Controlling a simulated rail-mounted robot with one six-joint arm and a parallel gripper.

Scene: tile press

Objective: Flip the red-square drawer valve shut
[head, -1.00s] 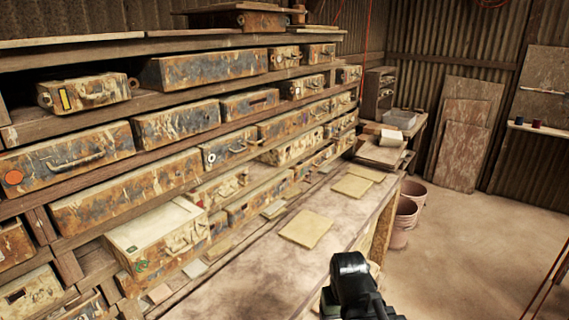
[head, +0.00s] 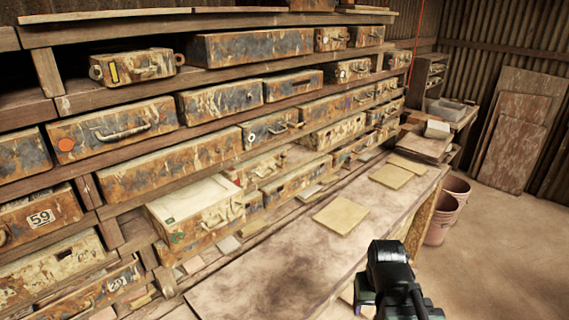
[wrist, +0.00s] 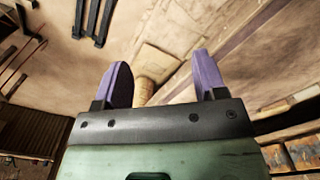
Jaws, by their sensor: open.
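No plain valve shows on any drawer, so I cannot tell which part is the valve. A small red mark (head: 238,182) shows on a low drawer in the middle of the head view; its shape is too small to be sure of. A drawer with a pale top (head: 190,197) juts out just in front of it and partly hides it. My gripper (wrist: 162,82) shows in the wrist view with its two purple fingers apart and nothing between them. In the head view my dark arm stands at the lower right, over the bench side and apart from the drawers.
Rusty drawers fill the rack on the left; one has a round orange-red disc (head: 66,144), another a "59" label (head: 41,218). A bench (head: 290,270) with flat tiles (head: 341,215) runs before the rack. Pink buckets (head: 440,225) stand on open floor at right.

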